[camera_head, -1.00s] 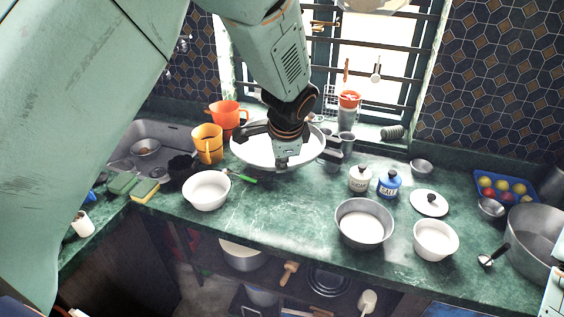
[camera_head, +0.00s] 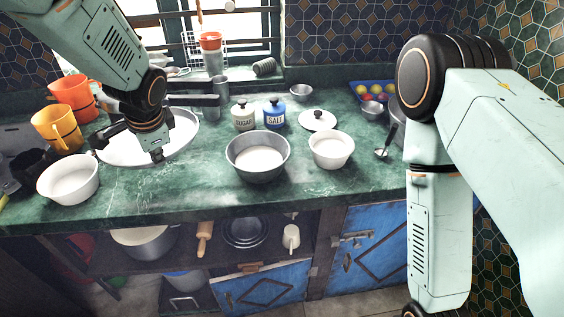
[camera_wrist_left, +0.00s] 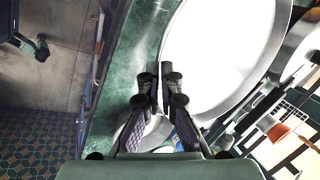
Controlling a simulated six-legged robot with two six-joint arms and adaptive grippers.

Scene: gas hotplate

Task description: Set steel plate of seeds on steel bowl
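The wide steel plate (camera_head: 183,145), with pale white contents, is at the left of the counter in the head view. Its bright surface also fills the top of the left wrist view (camera_wrist_left: 215,50). My left gripper (camera_head: 128,148) is over the plate. In the wrist view its fingers (camera_wrist_left: 158,75) are close together at the plate's rim and appear shut on it. Whether the plate touches the counter is hidden. The steel bowl (camera_head: 258,160), with a pale inside, stands on the counter right of the plate.
A white bowl (camera_head: 68,180) stands left of the plate. A second white bowl (camera_head: 331,150) stands right of the steel bowl. Sugar (camera_head: 243,117) and salt (camera_head: 274,117) jars and a lid (camera_head: 318,120) stand behind. The front counter strip is clear.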

